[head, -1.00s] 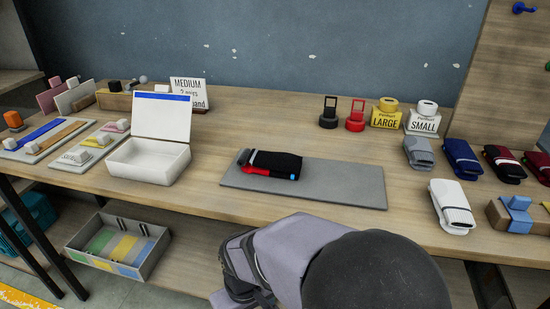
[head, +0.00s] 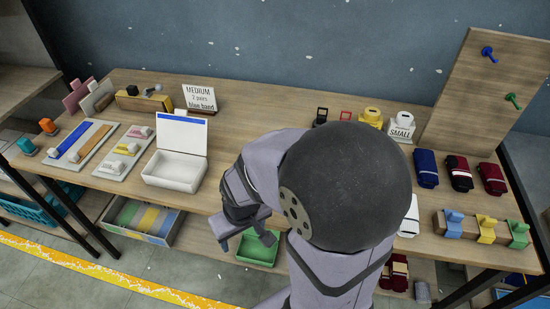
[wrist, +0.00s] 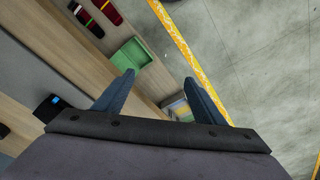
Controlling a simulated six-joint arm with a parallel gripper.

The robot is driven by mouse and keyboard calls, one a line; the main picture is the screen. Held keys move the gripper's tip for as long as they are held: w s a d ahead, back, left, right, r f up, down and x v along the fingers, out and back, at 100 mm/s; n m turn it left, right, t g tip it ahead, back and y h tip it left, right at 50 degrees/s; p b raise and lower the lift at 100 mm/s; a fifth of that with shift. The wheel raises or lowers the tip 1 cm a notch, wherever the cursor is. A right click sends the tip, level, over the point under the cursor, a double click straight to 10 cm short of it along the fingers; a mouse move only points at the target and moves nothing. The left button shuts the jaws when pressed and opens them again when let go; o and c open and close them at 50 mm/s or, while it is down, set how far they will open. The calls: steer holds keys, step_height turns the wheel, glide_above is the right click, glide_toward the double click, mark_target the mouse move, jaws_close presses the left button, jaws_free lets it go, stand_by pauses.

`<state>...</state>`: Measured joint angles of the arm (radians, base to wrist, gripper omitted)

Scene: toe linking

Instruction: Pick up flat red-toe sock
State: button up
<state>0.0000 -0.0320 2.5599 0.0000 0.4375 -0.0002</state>
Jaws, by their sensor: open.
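A black folded sock bundle with a blue tag (wrist: 48,106) shows at the left of the wrist view, on the grey mat (wrist: 40,62). No red toe shows on it there. In the head view my arm hides the mat and the bundle. My gripper (head: 246,238) is past the table's front edge in the head view, above the lower level. In the wrist view my gripper (wrist: 160,77) is open, with nothing between its fingers, and the bundle lies off to its left.
A green tray (head: 257,248) sits low, beyond the fingers in the wrist view (wrist: 130,53). An open white box (head: 175,170) stands left of my arm on the table. Rolled socks (head: 459,173) and a rack with coloured clips (head: 486,230) are at the right.

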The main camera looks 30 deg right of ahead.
steer(key=w+d+r+n+p, duration=0.15)
steer(key=w+r+p, duration=0.25)
steer(key=r+p, duration=0.5)
steer(key=w+d+n, duration=0.2)
steer(key=w+d, duration=0.1)
steer(key=d, duration=0.2)
steer(key=w+d+n+g+b, duration=0.1)
steer(key=w+d+n, duration=0.2)
steer(key=d, duration=0.2)
steer(key=w+d+n+g, duration=0.1)
steer(key=w+d+n, duration=0.1)
steer(key=d, duration=0.3)
steer(key=shift+w+d+n, duration=0.25)
steer(key=shift+w+d, duration=0.1)
steer(key=shift+w, duration=0.3)
steer(key=shift+f+p, duration=1.5)
steer(key=shift+f, duration=2.25)
steer(key=shift+f, duration=0.2)
jaws_close()
